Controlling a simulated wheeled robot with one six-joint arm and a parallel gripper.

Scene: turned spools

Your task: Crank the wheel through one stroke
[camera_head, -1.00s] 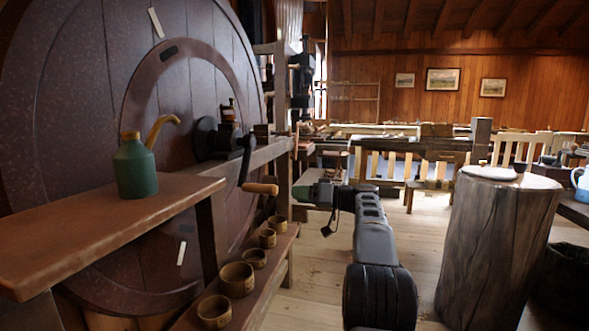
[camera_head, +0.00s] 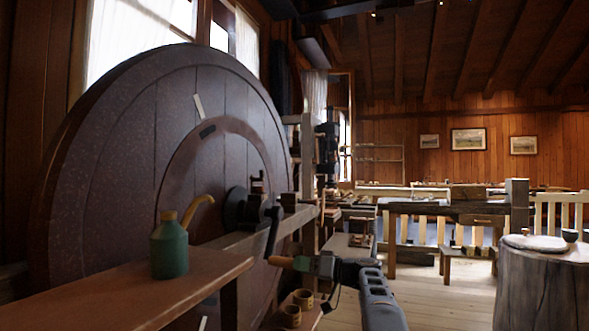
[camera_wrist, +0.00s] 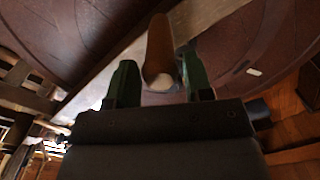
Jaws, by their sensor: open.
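The large dark wooden wheel (camera_head: 120,150) stands upright at the left in the head view. My gripper (camera_head: 300,263) is at the right end of this handle. In the wrist view the handle (camera_wrist: 160,50) lies between the two green fingertips of my gripper (camera_wrist: 159,82). The fingers are apart, with a visible gap on each side of the handle. Whether a finger touches it is unclear.
A green oil can (camera_head: 169,250) with a bent spout stands on the plank shelf (camera_head: 140,295) in front of the wheel. Small wooden cups (camera_head: 291,316) stand on a lower ledge. A wood stump (camera_head: 545,285) stands at the right. Floor shows between.

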